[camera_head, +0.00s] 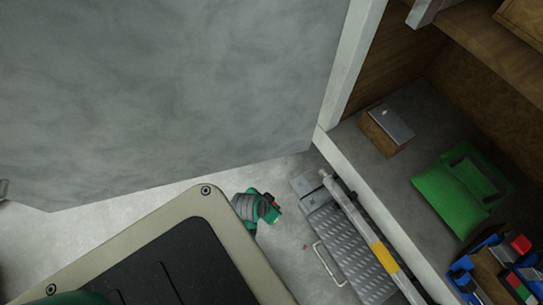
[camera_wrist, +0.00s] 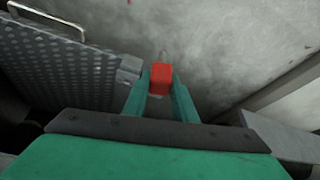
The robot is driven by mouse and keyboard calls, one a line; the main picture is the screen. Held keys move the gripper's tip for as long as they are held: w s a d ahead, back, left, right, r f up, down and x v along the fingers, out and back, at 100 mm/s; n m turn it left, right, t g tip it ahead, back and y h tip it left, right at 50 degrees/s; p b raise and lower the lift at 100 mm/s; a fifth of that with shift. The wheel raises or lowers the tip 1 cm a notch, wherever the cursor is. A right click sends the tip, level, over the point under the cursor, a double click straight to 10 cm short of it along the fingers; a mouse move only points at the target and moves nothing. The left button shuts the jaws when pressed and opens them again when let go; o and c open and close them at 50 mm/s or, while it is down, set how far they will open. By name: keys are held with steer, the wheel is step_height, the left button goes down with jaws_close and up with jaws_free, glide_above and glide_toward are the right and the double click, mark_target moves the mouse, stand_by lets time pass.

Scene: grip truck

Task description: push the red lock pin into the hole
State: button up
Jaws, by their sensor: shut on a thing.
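The red lock pin (camera_wrist: 160,79) is between the two green fingers of my gripper (camera_wrist: 160,88) in the wrist view. Its red block shows at the fingertips, with a thin grey tip beyond it. In the head view, my gripper (camera_head: 274,208) is low in the middle, just left of the grey metal ramp (camera_head: 349,246), with a little red showing at its end. The ramp (camera_wrist: 58,62) fills the left of the wrist view, and a small grey bracket (camera_wrist: 129,69) at its corner is close to the pin. I cannot make out the hole.
A large grey panel (camera_head: 160,90) fills the upper left of the head view. On the right, the truck bed holds a green bag (camera_head: 455,190), a small wooden box (camera_head: 382,135) and blue and red bins (camera_head: 500,265). A yellow-banded bar (camera_head: 384,256) runs along the ramp.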

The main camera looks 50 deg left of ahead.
steer(key=shift+r, duration=1.1)
stand_by(0.6)
